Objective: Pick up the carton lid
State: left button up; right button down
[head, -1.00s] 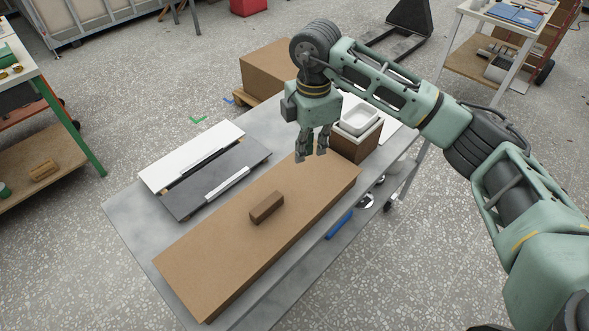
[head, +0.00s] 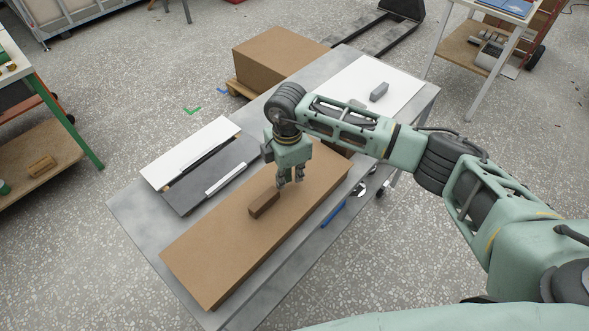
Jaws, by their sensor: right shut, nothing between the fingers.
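The carton lid appears to be the long flat brown cardboard piece (head: 225,250) lying on the grey table. A darker brown block (head: 264,204), like a handle, sits on its top near the middle. My right gripper (head: 291,182) points down over the lid, just beyond the block's far right end. Its fingers are shut with nothing between them. I cannot tell whether the fingertips touch the lid or the block. My arm hides part of the lid's far end. My left gripper is not in view.
White and dark grey panels (head: 225,172) lie left of the lid on the grey table (head: 137,218). A white sheet with a small grey block (head: 379,92) lies at the table's far end. A large cardboard box (head: 275,62) stands behind. A blue item (head: 333,214) shows at the right edge.

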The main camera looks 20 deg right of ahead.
aim_at(271, 185)
jog(key=shift+d, duration=0.1)
jog(key=a, duration=0.2)
jog(key=s+a+b, duration=0.1)
jog(key=a, duration=0.2)
jog(key=shift+f+b, duration=0.1)
jog(key=shift+b, duration=0.2)
jog(key=shift+a, duration=0.3)
jog(key=shift+d, duration=0.2)
